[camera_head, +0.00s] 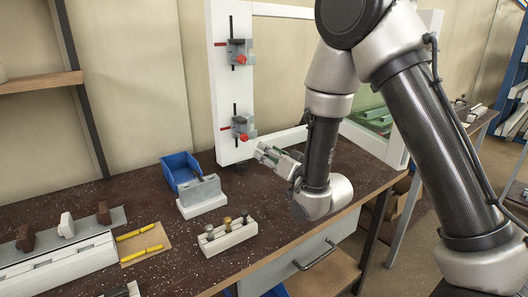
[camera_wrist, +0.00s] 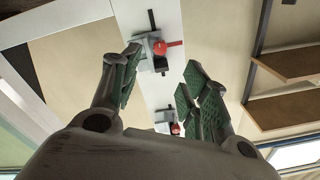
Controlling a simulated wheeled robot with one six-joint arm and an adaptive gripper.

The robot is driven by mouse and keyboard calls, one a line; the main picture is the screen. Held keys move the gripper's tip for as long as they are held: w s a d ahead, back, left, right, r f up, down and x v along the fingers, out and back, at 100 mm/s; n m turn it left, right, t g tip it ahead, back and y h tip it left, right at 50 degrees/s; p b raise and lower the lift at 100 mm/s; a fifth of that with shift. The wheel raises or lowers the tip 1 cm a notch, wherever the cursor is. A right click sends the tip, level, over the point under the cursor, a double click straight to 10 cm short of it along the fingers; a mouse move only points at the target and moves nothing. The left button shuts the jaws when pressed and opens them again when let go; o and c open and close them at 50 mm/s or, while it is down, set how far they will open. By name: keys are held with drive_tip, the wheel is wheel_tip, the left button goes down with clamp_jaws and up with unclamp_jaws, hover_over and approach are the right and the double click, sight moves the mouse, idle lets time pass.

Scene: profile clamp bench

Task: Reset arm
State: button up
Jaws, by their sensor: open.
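My gripper (camera_head: 268,154) hangs above the dark bench in front of the white frame post, pointing left in the head view. In the wrist view its two green-padded fingers (camera_wrist: 163,92) stand apart with nothing between them. My arm comes in from the right of the head view. An upper grey clamp (camera_head: 238,53) with a red knob is fixed on the white post, and it also shows in the wrist view (camera_wrist: 147,50). A lower clamp (camera_head: 242,127) with a red knob sits below it, close behind the gripper in the head view. The wrist view shows it partly (camera_wrist: 166,124).
On the bench (camera_head: 140,186) stand a blue bin (camera_head: 177,170), a grey block (camera_head: 201,199), a white holder (camera_head: 229,238) with several metal pegs, and a rail (camera_head: 60,262) with brown and white pieces. Yellow markers (camera_head: 141,254) lie on a tan card. Shelves stand at left.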

drive_tip(key=s+d+r+g+h, duration=0.2)
drive_tip(key=d+r+h, duration=0.2)
drive_tip(key=d, duration=0.6)
drive_tip(key=s+d+r+g+h, duration=0.2)
drive_tip(key=d+r+h, duration=0.2)
drive_tip(key=d, duration=0.6)
drive_tip(key=s+d+r+g+h, duration=0.1)
drive_tip(key=s+d+g, duration=0.2)
drive_tip(key=s, duration=1)
drive_tip(key=s+d+m+g+h, duration=0.1)
drive_tip(key=s+d+g, duration=0.2)
drive_tip(key=s+d, duration=0.6)
drive_tip(key=s, duration=0.4)
drive_tip(key=shift+s+d+r+g+h, duration=0.3)
drive_tip(key=shift+s+d+r+g, duration=0.05)
drive_tip(key=shift+r+g, duration=0.05)
